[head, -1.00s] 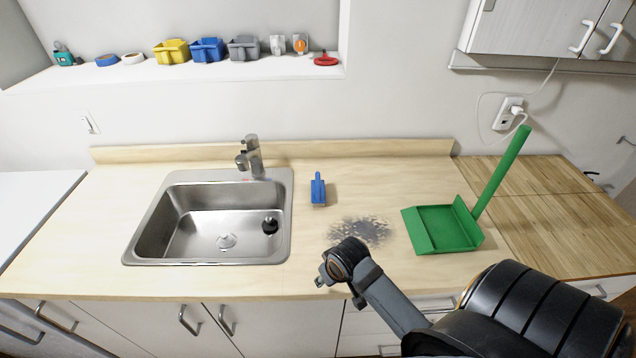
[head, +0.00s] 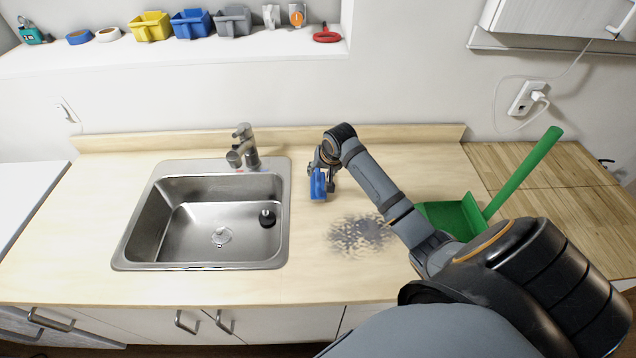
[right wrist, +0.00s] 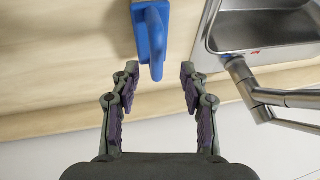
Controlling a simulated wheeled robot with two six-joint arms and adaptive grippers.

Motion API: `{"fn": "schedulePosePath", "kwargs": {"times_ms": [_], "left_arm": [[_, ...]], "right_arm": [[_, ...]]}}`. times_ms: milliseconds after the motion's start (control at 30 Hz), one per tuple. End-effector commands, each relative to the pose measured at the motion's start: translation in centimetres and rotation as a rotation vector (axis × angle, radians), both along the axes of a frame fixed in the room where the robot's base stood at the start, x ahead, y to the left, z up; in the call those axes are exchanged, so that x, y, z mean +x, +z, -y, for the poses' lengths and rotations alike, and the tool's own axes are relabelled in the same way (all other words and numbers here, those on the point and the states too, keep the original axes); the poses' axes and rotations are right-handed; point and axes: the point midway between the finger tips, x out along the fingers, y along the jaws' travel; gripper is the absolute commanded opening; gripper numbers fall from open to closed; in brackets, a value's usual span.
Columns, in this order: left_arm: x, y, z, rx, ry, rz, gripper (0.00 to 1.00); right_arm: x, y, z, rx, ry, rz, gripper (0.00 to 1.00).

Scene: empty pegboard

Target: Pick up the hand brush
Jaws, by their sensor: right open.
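The blue hand brush (head: 318,186) lies on the wooden counter just right of the sink. Its blue handle also shows in the right wrist view (right wrist: 153,40). My right gripper (right wrist: 159,72) is open, with one finger on each side of the brush handle's near end and a gap on both sides. In the head view my right gripper (head: 325,172) is over the brush and partly hides it. My left gripper is not in view.
The steel sink (head: 283,225) and its faucet (head: 243,150) are left of the brush. A dark smudge of dirt (head: 358,233) lies on the counter (head: 300,285). A green dustpan (head: 452,213), partly hidden by my arm, stands at the right. A shelf (head: 200,53) holds several small items.

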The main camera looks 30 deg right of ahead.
Motion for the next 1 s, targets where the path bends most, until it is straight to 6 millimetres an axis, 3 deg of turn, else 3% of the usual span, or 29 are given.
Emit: {"fn": "schedulePosePath", "kwargs": {"times_ms": [233, 400, 600, 800, 1000], "left_arm": [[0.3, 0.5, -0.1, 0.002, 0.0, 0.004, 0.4], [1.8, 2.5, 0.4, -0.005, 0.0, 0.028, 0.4], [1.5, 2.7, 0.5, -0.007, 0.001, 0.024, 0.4], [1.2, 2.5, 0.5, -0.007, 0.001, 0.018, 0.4], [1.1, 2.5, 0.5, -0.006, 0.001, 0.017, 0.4]], "right_arm": [[0.5, -1.1, 0.0, -0.002, 0.001, -0.001, 0.45], [1.2, -3.3, 0.2, 0.001, -0.001, -0.004, 0.45], [2.2, -5.6, 0.4, -0.002, 0.001, 0.0, 0.45], [2.2, -5.8, 0.4, -0.003, 0.002, 0.001, 0.45], [2.2, -5.8, 0.4, -0.003, 0.002, 0.0, 0.2]]}}
